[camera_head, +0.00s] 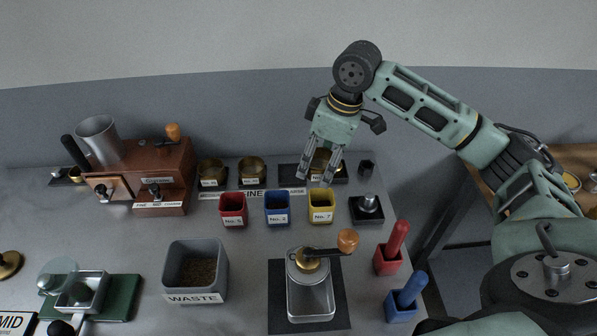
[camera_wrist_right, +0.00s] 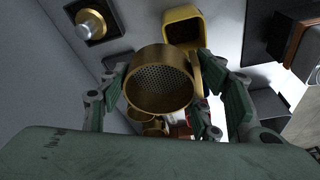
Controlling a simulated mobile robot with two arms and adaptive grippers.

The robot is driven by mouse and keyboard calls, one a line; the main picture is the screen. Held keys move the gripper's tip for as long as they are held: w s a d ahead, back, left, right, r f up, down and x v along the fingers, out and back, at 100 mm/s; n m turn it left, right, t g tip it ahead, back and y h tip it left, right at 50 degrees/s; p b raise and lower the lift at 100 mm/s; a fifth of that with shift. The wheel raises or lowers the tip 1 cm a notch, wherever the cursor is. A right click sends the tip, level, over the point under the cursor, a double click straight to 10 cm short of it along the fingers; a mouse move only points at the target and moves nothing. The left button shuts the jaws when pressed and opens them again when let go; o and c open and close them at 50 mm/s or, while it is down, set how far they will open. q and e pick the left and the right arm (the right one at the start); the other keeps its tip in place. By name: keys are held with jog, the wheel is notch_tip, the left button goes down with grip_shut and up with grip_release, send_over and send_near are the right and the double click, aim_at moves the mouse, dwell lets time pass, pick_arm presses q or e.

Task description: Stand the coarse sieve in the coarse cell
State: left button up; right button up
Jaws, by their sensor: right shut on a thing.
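The coarse sieve, a brass ring with a perforated mesh floor, shows in the wrist view (camera_wrist_right: 160,82) between the fingers of my right gripper. In the head view the same sieve (camera_head: 319,163) is partly hidden behind those fingers. My right gripper (camera_head: 314,181) points down at the back right of the bench and is shut on the sieve. A dark patch (camera_head: 288,171) lies at the COARSE end of the label strip (camera_head: 252,193), around the held sieve. I cannot tell whether the sieve touches it. My left gripper is out of view.
Two brass sieves (camera_head: 212,171) (camera_head: 252,168) stand to the left. Red (camera_head: 233,209), blue (camera_head: 277,207) and yellow (camera_head: 321,206) cups stand in front. A metal tamper-like piece (camera_head: 369,203) is at right. A brown grinder (camera_head: 160,175) stands at left.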

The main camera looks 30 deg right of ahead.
jog(key=shift+w+d+f, duration=0.15)
jog(key=shift+w, duration=0.2)
jog(key=p, duration=0.1)
send_over(291, 174)
jog(key=s, duration=0.1)
jog(key=f, duration=0.6)
jog(key=shift+d, duration=0.2)
jog(key=shift+w+f, duration=0.2)
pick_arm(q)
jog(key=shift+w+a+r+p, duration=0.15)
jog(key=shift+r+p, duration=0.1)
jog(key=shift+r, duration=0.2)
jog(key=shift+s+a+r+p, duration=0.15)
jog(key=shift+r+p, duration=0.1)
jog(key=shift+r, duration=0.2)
pick_arm(e)
jog(key=shift+s+d+x, duration=0.15)
jog(key=shift+x, duration=0.85)
jog(key=shift+s+d+x, duration=0.15)
jog(key=shift+x, duration=0.85)
jog(key=shift+f, duration=0.15)
jog(key=shift+f, duration=0.1)
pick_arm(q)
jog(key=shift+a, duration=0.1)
pick_arm(e)
jog(key=o, duration=1.3)
jog(key=shift+o, duration=0.2)
